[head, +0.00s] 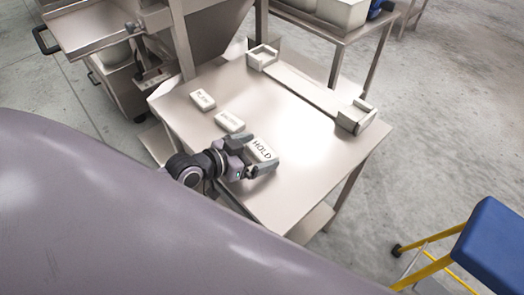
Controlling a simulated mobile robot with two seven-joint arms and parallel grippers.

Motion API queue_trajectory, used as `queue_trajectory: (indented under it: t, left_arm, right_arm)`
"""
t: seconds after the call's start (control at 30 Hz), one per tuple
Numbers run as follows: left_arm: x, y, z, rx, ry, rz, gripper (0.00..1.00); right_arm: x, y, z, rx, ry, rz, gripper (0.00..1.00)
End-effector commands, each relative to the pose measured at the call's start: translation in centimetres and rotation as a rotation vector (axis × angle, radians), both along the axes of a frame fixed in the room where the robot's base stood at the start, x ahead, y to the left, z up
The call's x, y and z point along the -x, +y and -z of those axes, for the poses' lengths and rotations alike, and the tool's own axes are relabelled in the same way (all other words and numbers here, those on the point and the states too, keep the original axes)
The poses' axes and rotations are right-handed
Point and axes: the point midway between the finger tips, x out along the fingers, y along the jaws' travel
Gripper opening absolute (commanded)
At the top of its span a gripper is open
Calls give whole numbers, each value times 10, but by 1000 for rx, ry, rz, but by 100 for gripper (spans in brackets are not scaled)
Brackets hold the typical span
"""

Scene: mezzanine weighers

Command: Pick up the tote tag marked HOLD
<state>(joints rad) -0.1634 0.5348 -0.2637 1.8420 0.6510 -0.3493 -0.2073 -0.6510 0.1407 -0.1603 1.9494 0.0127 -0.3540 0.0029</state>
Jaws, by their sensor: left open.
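The tote tag marked HOLD (263,150) is a small pale block with dark letters, lying on the metal table (320,165). My left gripper (258,156) is open, with its fingers at the near side of this tag, one toward each end. Whether the fingers touch the tag I cannot tell. Two similar pale tags lie in a row up and left of it: a middle tag (229,122) and a far tag (203,100), their lettering too small to read surely. My right gripper is not in view.
A raised rail with end brackets (310,88) runs along the table's far right side. A metal hopper (215,35) stands behind the table. A blue-topped yellow step stool (492,243) is at lower right. The table's right part is clear.

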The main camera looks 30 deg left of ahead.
Motion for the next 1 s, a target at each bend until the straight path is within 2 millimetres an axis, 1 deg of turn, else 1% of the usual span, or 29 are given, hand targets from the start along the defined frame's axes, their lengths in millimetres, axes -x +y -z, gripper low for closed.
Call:
queue_trajectory:
  t: [0.1, 0.27, 0.3, 0.37, 0.4, 0.77, 0.87, 1.0]
  left_arm:
    - [-3, -2, 2, 0, 0, 1, 100]
    - [-3, -2, 2, 0, 0, 1, 100]
    - [-3, -2, 2, 0, 0, 0, 97]
    - [-3, -2, 2, 0, 0, 0, 77]
    - [-3, -2, 2, 0, 0, 0, 65]
    - [-3, -1, 1, -1, 0, 0, 65]
    - [-3, -2, -3, 0, -2, 0, 65]
    - [-3, -1, -16, -1, -3, 1, 65]
  right_arm:
    - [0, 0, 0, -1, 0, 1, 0]
    - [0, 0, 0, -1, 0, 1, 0]
    - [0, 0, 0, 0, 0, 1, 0]
    - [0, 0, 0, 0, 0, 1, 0]
    - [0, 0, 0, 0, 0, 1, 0]
    - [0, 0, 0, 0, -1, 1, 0]
    - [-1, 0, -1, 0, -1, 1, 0]
    - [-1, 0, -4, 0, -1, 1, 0]
